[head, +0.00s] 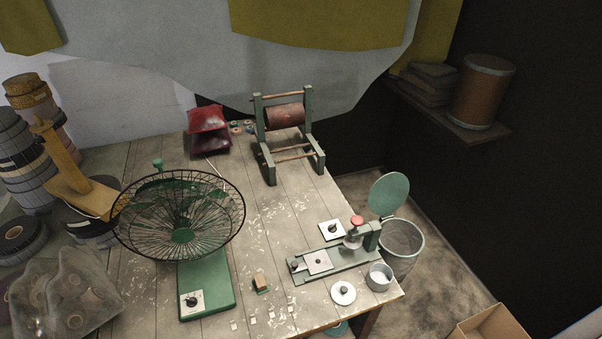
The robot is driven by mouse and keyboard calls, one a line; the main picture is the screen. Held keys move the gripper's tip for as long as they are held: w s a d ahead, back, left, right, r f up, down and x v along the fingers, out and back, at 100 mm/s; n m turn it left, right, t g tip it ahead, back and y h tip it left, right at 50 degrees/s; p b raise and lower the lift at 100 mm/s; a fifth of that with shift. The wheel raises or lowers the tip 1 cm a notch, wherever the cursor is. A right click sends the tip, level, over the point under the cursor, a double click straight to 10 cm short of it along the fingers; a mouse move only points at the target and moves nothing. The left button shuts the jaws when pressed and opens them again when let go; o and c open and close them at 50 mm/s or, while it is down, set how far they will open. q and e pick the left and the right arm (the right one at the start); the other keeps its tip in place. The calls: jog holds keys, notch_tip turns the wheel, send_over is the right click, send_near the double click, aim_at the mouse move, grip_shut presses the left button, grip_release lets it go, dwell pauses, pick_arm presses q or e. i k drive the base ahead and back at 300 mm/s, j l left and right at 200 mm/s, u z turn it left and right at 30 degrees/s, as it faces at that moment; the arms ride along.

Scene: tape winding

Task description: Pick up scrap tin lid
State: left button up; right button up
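A small round pale lid with a dark knob (343,292) lies flat near the front right edge of the wooden table (270,215). A small grey open tin (379,277) with pale contents stands just to its right, apart from it. Neither of my grippers is in view, so nothing shows near the lid.
A green press (338,262) with a red knob stands behind the lid. A green fan with a black wire cage (180,215) takes up the left of the table. A bin (402,240) with a raised green lid (388,193) stands beyond the right edge.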

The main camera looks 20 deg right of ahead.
aim_at(342, 292)
jog(key=z, duration=1.55)
